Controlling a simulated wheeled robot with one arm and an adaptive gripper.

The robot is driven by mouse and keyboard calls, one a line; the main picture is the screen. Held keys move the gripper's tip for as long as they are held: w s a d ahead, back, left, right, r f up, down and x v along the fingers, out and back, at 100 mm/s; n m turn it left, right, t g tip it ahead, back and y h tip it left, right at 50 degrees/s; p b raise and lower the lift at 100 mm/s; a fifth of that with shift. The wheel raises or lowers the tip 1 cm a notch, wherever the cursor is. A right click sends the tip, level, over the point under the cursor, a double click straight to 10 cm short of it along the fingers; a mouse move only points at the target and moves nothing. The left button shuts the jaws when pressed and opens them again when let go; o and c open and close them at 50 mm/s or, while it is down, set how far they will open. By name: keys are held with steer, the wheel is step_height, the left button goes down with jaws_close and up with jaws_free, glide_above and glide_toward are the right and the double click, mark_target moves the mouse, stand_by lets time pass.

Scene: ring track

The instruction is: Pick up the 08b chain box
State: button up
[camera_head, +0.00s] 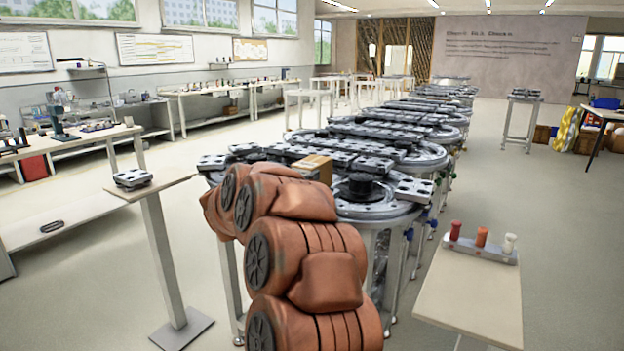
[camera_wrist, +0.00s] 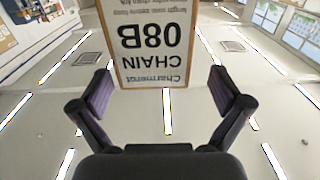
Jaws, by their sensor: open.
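The 08B chain box (camera_wrist: 152,45) shows upside down at the top middle of the wrist view, a white label with black print and a tan edge. In the head view a small brown box (camera_head: 314,163), likely the same one, shows just behind the top of my arm, over the ring track; its lower part is hidden. My gripper (camera_wrist: 164,82) is open and empty, its two dark fingers apart on either side of the box's lower edge. I cannot tell how far the box is beyond the fingertips. My arm hides the gripper in the head view.
The ring track (camera_head: 400,155) with flat dark carriers runs away into the room. A small stand (camera_head: 160,190) with one carrier is at left. A table (camera_head: 470,295) with a rack of red, orange and white pieces (camera_head: 482,243) is at right.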

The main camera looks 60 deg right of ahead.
mark_target(310, 162)
steer(key=d, duration=0.4)
steer(key=shift+s+d+b, duration=0.25)
steer(key=shift+d+b, duration=0.05)
steer(key=shift+b, duration=0.1)
steer(key=shift+w+d+r, duration=0.1)
steer(key=shift+d, duration=0.2)
steer(key=shift+c, duration=0.4)
steer(key=c, duration=1.7)
